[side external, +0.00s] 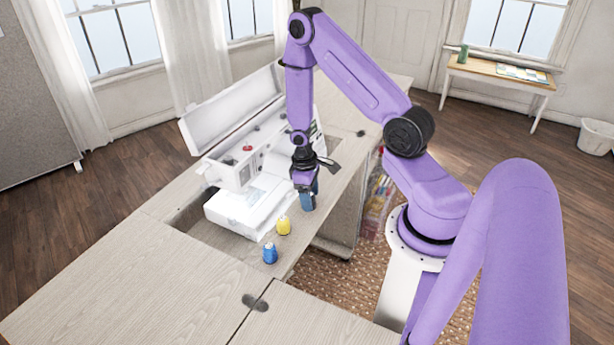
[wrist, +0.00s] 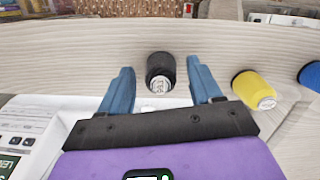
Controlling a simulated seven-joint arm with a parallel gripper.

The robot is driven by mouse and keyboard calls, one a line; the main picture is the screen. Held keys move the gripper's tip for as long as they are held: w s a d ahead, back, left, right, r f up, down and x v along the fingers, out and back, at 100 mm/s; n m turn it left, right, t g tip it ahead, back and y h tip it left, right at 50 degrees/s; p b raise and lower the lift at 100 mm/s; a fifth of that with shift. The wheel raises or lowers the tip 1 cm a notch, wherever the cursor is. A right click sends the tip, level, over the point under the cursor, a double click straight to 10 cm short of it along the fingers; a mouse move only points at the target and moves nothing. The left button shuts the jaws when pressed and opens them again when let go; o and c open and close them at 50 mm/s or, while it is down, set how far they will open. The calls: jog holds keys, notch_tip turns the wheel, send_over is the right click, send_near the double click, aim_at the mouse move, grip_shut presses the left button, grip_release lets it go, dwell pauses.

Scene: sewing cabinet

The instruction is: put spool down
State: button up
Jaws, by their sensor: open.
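A black spool (wrist: 160,68) with a pale labelled end stands on the wooden cabinet top (wrist: 60,55) in the wrist view. It sits between the blue fingertips of my gripper (side external: 307,200), with a visible gap on each side. My gripper is open and low over the cabinet top, beside the sewing machine. In the side view the fingers hide the black spool. A yellow spool (side external: 284,226) and a blue spool (side external: 270,253) stand nearby. The yellow spool (wrist: 254,89) and blue spool (wrist: 311,75) also show right of the fingers in the wrist view.
The white sewing machine (side external: 245,205) is close left of my gripper, with its raised lid (side external: 230,110) behind. The cabinet's front edge is close on the right. The cabinet top at the front left (side external: 130,280) is clear.

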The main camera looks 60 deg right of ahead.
jog(key=r, duration=0.3)
jog(key=w+r, duration=0.1)
jog(key=r, duration=0.6)
jog(key=shift+w+a, duration=0.15)
jog(key=s+a+r+n+t, duration=0.1)
jog(key=s+a+r+n, duration=0.15)
jog(key=a+r, duration=0.35)
jog(key=s+a+r+n, duration=0.1)
jog(key=a+r+n, duration=0.25)
jog(key=a, duration=0.55)
jog(key=s+a+r+n, duration=0.2)
jog(key=s+a+r, duration=0.1)
jog(key=s, duration=0.4)
jog(key=s+a+r+n, duration=0.2)
jog(key=s+r, duration=0.2)
jog(key=s, duration=0.4)
jog(key=shift+a+t+y, duration=0.3)
jog(key=shift+a, duration=0.1)
